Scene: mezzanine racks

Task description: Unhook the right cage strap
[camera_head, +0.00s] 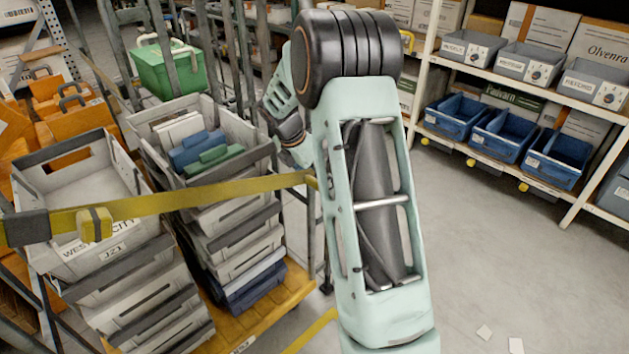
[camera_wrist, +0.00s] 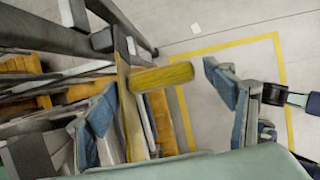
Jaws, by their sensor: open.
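The yellow cage strap (camera_head: 190,200) runs across the front of the roll cage, with a dark buckle and a yellow tab on its left part. Its right end meets the cage's right side close to my arm, which hides part of it in the head view. In the wrist view the strap (camera_wrist: 130,118) runs down along the cage, and a thick yellow grip (camera_wrist: 165,76) sticks out from it. My gripper (camera_wrist: 160,84) is open, its blue-grey fingers apart on either side of the strap and grip. No hold on the strap shows. The hook itself cannot be made out.
Stacked grey totes (camera_head: 85,240) stand behind the strap, with a green crate (camera_head: 170,68) farther back. Orange crates (camera_head: 65,105) are at left. A shelf rack with blue bins (camera_head: 500,132) stands at right. The floor (camera_head: 480,240) between is clear except for paper scraps.

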